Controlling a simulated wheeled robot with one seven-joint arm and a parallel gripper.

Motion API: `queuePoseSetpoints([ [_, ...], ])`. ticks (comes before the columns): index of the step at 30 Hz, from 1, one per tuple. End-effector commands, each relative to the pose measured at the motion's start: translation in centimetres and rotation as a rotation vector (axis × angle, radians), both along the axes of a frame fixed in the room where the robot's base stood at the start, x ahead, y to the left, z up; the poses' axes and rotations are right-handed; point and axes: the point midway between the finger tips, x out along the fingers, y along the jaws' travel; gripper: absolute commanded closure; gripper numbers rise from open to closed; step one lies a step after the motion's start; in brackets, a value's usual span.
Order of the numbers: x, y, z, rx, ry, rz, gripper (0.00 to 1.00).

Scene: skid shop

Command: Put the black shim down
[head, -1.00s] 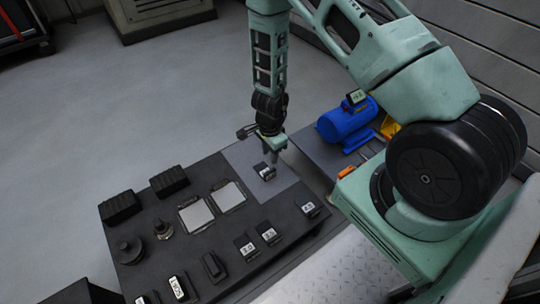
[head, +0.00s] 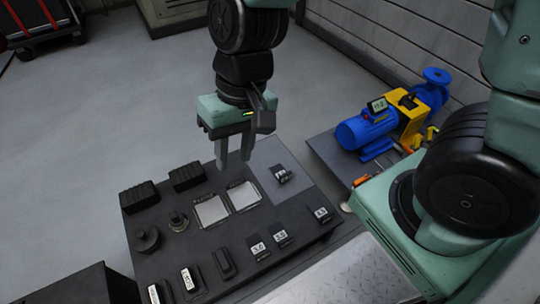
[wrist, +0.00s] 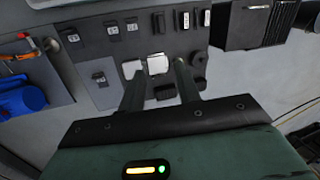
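A black shim (head: 283,174) with a small white label rests on the lighter grey pad (head: 262,158) at the back right of the dark bench top. The same shim shows left of my fingers in the wrist view (wrist: 99,77). My gripper (head: 234,163) is raised above the bench, to the left of that shim in the head view. Its two fingers point down, stand apart and hold nothing. In the wrist view a gap shows between the fingers (wrist: 159,72). Several similar labelled black shims (head: 280,238) sit along the bench's right front side.
Two pale square plates (head: 243,195) lie mid-bench. Black ribbed blocks (head: 187,176), a round black knob (head: 146,238) and small labelled pieces (head: 189,279) stand at left and front. A blue pump (head: 366,133) with yellow parts stands right.

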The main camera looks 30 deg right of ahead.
Motion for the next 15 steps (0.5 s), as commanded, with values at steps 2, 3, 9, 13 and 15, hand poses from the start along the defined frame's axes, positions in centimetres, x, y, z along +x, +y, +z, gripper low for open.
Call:
queuePoseSetpoints([
  [2, -2.9, -0.2, 1.9, -0.035, -0.053, 0.185, 0.67],
  [3, -4.0, -0.5, 2.6, -0.056, -0.074, 0.266, 0.67],
  [9, -7.3, -2.1, 4.2, -0.141, -0.143, 0.51, 0.67],
  [13, -7.7, -2.5, 4.4, -0.158, -0.154, 0.55, 0.67],
  [15, -7.7, -2.5, 4.4, -0.159, -0.154, 0.551, 0.67],
])
